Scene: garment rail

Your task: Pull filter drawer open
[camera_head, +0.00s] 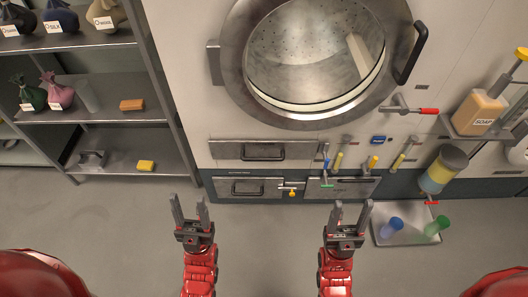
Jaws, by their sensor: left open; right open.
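Below the machine's round door, an upper drawer front (225,151) with a dark bar handle (262,152) is set in the pale panel. A lower drawer front (222,187) with a similar handle (246,188) sits under it in the dark base strip. Both look closed; I cannot read which is the filter drawer. My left gripper (189,204) is open and empty, in front of and left of the lower drawer. My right gripper (351,212) is open and empty, in front of a labelled panel (345,188) right of that drawer.
The round door (233,70) is above. A metal shelf (115,110) stands left. A tray (388,238) with blue and green cups is on the floor right. Floor between my grippers is clear.

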